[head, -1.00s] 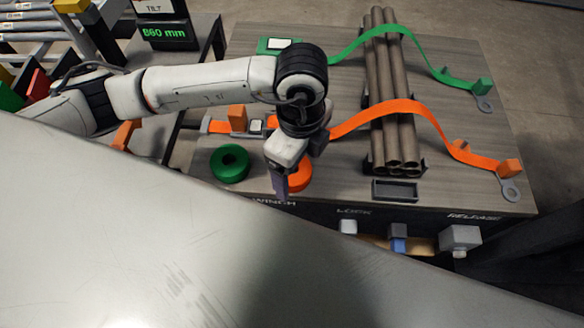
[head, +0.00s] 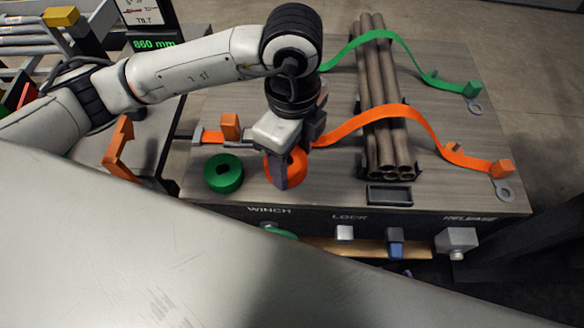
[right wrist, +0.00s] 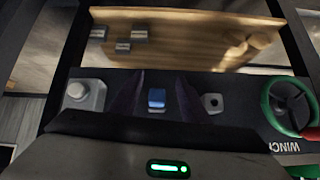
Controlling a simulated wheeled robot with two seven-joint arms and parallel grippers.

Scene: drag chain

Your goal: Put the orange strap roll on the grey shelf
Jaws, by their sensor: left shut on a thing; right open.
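The orange strap roll (head: 299,164) is in my left gripper (head: 287,172), near the front edge of the wooden table (head: 325,190) in the head view. The gripper is shut on it and hides part of it. Whether the roll touches the tabletop is hard to tell. My right gripper (right wrist: 157,95) is open in the right wrist view, its dark fingers before the front panel with a blue knob showing between them. No shelf can be surely picked out as the grey one.
A green roll (head: 223,173) lies left of the orange one. A wooden ledge (head: 330,246) is below the front panel. The green winch wheel (right wrist: 268,104) shows in the right wrist view.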

